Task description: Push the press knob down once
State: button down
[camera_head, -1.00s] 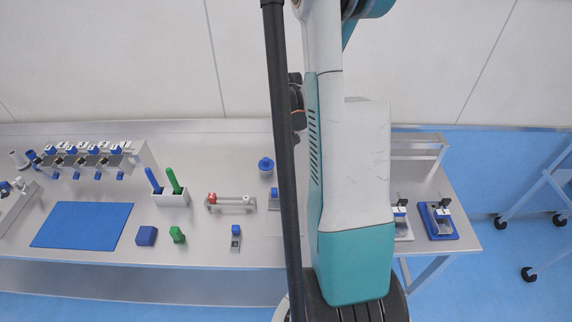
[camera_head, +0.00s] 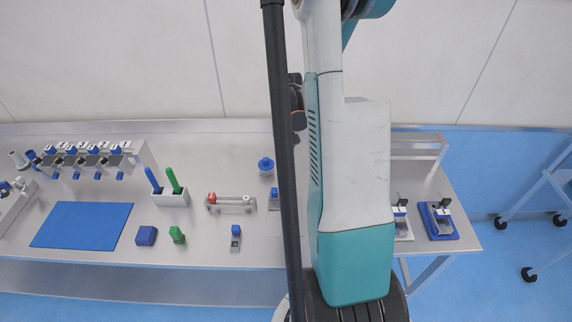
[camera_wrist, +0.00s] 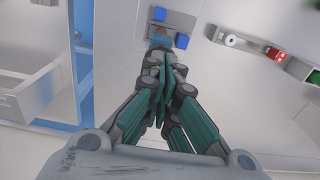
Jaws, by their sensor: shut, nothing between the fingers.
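My gripper (camera_wrist: 162,55) is shut and empty in the wrist view, fingers together and pointing at a small blue part (camera_wrist: 160,43) just beyond the tips. I cannot tell whether they touch, or whether this part is the press knob. Two more blue parts, one further off (camera_wrist: 158,14) and one to the right (camera_wrist: 182,41), sit by a pale plate. In the head view my arm and a dark pole hide the gripper. A round blue knob (camera_head: 266,165) stands on the table left of the pole, and a blue-topped metal part (camera_head: 275,193) is partly hidden by it.
A rail with a red end (camera_head: 212,198) lies left of the pole; it also shows in the wrist view (camera_wrist: 275,54). Further left are a blue mat (camera_head: 82,225), blue and green blocks and a white holder (camera_head: 172,198).

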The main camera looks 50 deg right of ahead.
jog(key=shift+f+b, duration=1.55)
jog(key=shift+f, duration=0.15)
jog(key=shift+r, duration=0.1)
jog(key=shift+r+p, duration=2)
jog(key=shift+r, duration=1.5)
